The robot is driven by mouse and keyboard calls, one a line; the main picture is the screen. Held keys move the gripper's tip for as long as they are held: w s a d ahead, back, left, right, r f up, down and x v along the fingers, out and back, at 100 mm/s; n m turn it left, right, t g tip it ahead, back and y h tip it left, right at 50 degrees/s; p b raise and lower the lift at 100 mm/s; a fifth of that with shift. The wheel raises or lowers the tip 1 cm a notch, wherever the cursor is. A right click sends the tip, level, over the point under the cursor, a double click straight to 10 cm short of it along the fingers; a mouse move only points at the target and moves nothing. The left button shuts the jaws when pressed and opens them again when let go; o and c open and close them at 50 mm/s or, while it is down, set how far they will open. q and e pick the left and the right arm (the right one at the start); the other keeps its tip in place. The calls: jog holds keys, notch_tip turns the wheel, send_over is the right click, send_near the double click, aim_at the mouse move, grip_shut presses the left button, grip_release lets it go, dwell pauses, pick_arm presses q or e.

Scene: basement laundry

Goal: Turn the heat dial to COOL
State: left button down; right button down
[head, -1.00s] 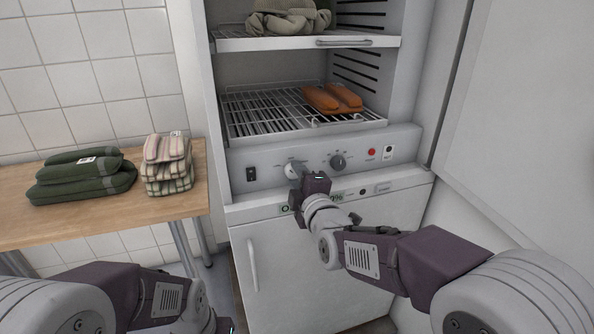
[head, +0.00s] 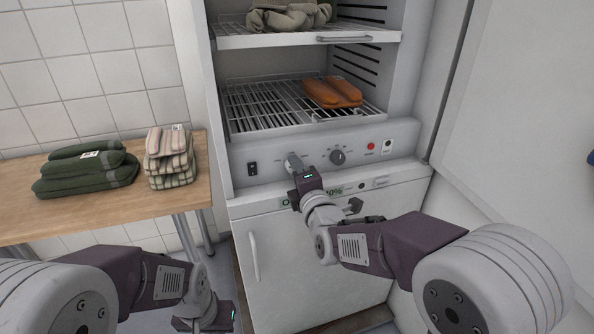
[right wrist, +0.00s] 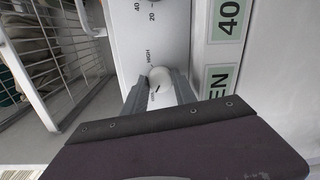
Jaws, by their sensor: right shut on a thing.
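The pale heat dial (head: 292,160) is on the control panel under the lower rack, left of a black dial (head: 338,157). My right gripper (head: 297,167) reaches it from the front and partly hides it. In the right wrist view the white dial (right wrist: 160,78) sits between the two grey fingers, which are shut on it. A short dark mark shows on its face. "HIGH" is printed beside it; another small label is partly hidden and too small to read. My left gripper (head: 207,318) is low at the bottom of the head view, away from the panel; its fingers do not show clearly.
The open cabinet has wire racks (head: 245,113) with an orange folded item (head: 332,92) above the panel. A rocker switch (head: 252,169) and red light (head: 371,146) flank the dials. A wooden table (head: 100,205) with folded cloths stands left. A white door (head: 520,110) stands at right.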

jog(key=shift+f, duration=0.1)
jog(key=c, duration=1)
grip_release()
